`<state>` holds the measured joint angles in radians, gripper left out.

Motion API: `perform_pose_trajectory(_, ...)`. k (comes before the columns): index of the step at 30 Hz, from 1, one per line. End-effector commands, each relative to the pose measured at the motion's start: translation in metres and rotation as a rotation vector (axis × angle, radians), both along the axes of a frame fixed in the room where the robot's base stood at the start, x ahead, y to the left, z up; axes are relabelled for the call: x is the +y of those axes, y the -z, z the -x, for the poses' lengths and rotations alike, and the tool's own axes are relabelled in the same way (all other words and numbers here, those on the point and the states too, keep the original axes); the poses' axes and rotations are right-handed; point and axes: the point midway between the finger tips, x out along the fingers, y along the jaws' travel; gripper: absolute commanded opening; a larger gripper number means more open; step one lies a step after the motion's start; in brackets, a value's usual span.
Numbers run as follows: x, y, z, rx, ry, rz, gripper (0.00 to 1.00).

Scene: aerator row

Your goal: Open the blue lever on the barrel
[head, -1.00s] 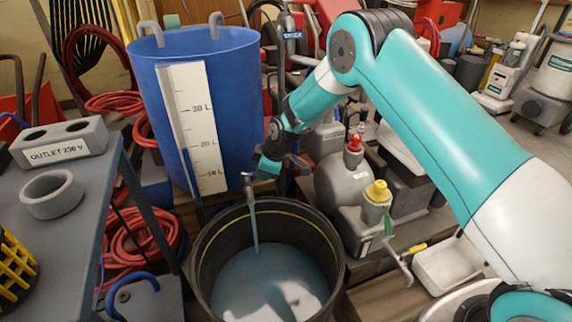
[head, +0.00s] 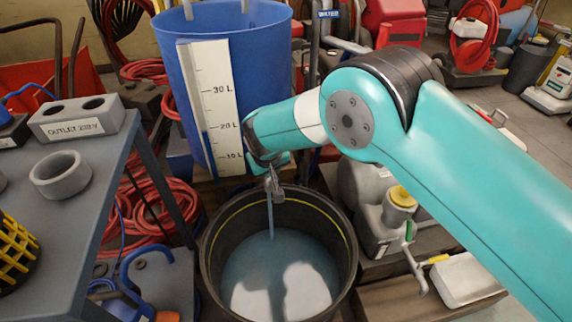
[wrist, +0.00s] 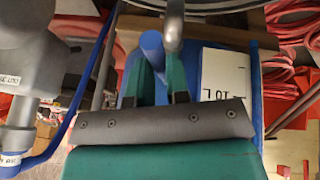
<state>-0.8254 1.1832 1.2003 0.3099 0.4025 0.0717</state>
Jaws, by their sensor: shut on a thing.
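The blue barrel (head: 258,75) stands behind the black tub, with a white litre scale (head: 212,105) on its front. It also shows in the wrist view (wrist: 212,62). A grey tap (head: 276,186) sticks out low on the barrel, and a thin stream of water (head: 270,218) runs from it into the tub. In the wrist view, the blue lever (wrist: 152,45) stands between the two green fingers of my gripper (wrist: 158,72), beside the grey tap (wrist: 174,22). My gripper is shut on the lever. In the head view my own arm mostly hides the lever and fingers.
The black tub (head: 345,235) holds water under the tap. A grey table (head: 85,195) with an outlet block (head: 78,122) and a grey ring (head: 60,176) stands at left. Red hoses (head: 150,215) lie behind it. A grey pump with a yellow cap (head: 400,197) stands right of the tub.

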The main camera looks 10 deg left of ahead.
Motion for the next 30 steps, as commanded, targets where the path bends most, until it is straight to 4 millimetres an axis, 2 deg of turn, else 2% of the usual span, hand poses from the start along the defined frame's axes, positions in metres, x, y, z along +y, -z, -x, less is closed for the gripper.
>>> perform_pose_trajectory(12,0.013,0.002,0.006,0.004,0.179,0.004,0.0)
perform_pose_trajectory(29,0.014,0.001,0.006,0.003,0.206,0.002,0.0)
perform_pose_trajectory(30,0.014,0.001,0.006,0.003,0.206,0.001,0.25)
